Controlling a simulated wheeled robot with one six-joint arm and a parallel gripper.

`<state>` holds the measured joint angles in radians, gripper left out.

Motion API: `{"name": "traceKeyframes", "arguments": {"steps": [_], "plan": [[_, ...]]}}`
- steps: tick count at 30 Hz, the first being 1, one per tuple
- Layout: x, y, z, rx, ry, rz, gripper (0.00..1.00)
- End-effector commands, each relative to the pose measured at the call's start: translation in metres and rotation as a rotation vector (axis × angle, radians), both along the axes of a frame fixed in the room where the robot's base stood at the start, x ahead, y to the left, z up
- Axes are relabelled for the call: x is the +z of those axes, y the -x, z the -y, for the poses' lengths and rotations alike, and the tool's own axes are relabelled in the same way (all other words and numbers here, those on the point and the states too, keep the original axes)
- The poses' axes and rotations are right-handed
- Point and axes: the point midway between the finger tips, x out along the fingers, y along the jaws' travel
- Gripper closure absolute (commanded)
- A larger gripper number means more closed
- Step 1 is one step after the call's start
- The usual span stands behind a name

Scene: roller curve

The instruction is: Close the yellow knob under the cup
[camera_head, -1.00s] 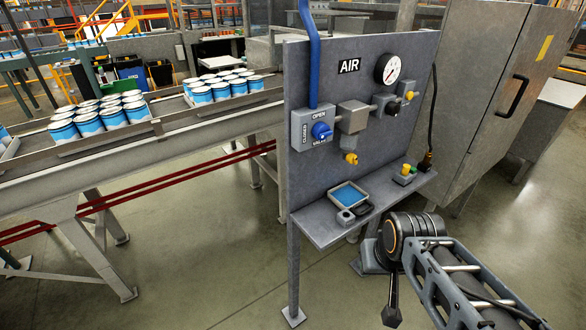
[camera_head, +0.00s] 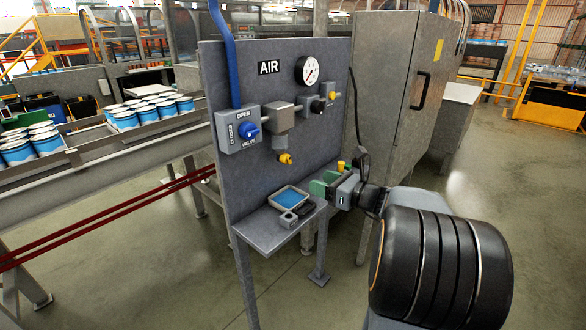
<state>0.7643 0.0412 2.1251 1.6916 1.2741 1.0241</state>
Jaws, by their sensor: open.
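The grey cup (camera_head: 281,124) is a box-like housing on the air line of the upright panel. The yellow knob (camera_head: 285,158) hangs under it on a short stem. The gap between the fingers is small in this view and hard to make out. Nothing covers the yellow knob.
A blue valve knob (camera_head: 248,130) sits left of the cup, and a gauge (camera_head: 307,69) above right. A tray with a blue inside (camera_head: 303,206) lies on the shelf (camera_head: 262,228). A grey cabinet (camera_head: 395,90) stands to the right.

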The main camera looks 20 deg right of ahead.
Motion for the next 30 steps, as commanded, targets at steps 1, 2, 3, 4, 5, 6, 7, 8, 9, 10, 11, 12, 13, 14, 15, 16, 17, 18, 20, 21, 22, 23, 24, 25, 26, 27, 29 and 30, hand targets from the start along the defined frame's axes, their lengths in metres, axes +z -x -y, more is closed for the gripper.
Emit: {"name": "traceKeyframes", "arguments": {"steps": [1,2,3,4,5,6,7,8,9,10,11,12,13,14,15,16,17,18,20,21,22,23,24,25,26,27,29,30], "plan": [[0.000,-0.002,0.010,-0.030,-0.042,0.010,0.42],[0.001,-0.003,0.014,-0.042,-0.060,0.014,0.42],[0.003,-0.005,0.018,-0.054,-0.079,0.020,0.42],[0.003,-0.008,0.019,-0.059,-0.090,0.023,0.42],[0.004,-0.011,0.019,-0.064,-0.098,0.026,0.42],[0.005,-0.015,0.018,-0.066,-0.104,0.027,0.42],[0.005,-0.019,0.016,-0.067,-0.106,0.027,0.42],[0.005,-0.024,0.014,-0.067,-0.106,0.027,0.42],[0.005,-0.030,0.010,-0.066,-0.105,0.027,0.42],[0.005,-0.036,0.008,-0.066,-0.105,0.026,0.42],[0.005,-0.041,0.006,-0.066,-0.105,0.027,0.42],[0.005,-0.049,0.002,-0.065,-0.104,0.027,0.42],[0.005,-0.054,-0.001,-0.066,-0.103,0.026,0.42],[0.005,-0.059,-0.003,-0.065,-0.104,0.027,0.42],[0.005,-0.067,-0.006,-0.067,-0.103,0.026,0.42],[0.005,-0.072,-0.009,-0.066,-0.103,0.026,0.42],[0.005,-0.077,-0.011,-0.066,-0.103,0.026,0.42],[0.005,-0.083,-0.014,-0.067,-0.103,0.026,0.42],[0.005,-0.092,-0.018,-0.067,-0.101,0.027,0.42],[0.005,-0.098,-0.020,-0.066,-0.101,0.026,0.42],[0.005,-0.101,-0.022,-0.067,-0.102,0.026,0.42],[0.005,-0.105,-0.024,-0.068,-0.102,0.026,0.42],[0.005,-0.109,-0.026,-0.067,-0.100,0.027,0.42],[0.005,-0.112,-0.027,-0.067,-0.100,0.026,0.42],[0.005,-0.115,-0.028,-0.067,-0.101,0.026,0.42],[0.005,-0.118,-0.029,-0.068,-0.101,0.026,0.42],[0.005,-0.121,-0.031,-0.068,-0.100,0.027,0.42],[0.005,-0.123,-0.032,-0.068,-0.100,0.027,0.42]]}}
